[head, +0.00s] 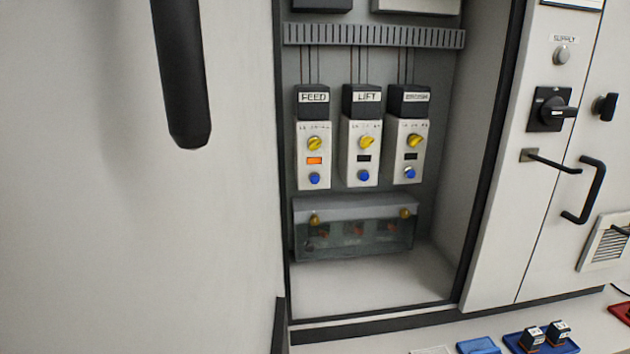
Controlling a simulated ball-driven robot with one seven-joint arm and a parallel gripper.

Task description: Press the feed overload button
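The FEED unit (302,165) is the leftmost of three overload units inside the open cabinet. Its round blue button (314,178) is at the bottom of its pale face. Above the button are an orange lit window (314,160) and a yellow dial (315,143). The LIFT unit (349,160) and a third unit (397,160), whose label is too blurred to read, have similar blue buttons but dark windows. Nothing covers the FEED button. My gripper is not in view.
A pale panel with a thick black bar (180,75) fills the left. Below the units sits a clear-covered box (355,238). The cabinet's dark frame (493,160) bounds the opening on the right. A rotary switch (548,108) and handle (590,190) stick out further right. Blue trays (478,345) lie bottom right.

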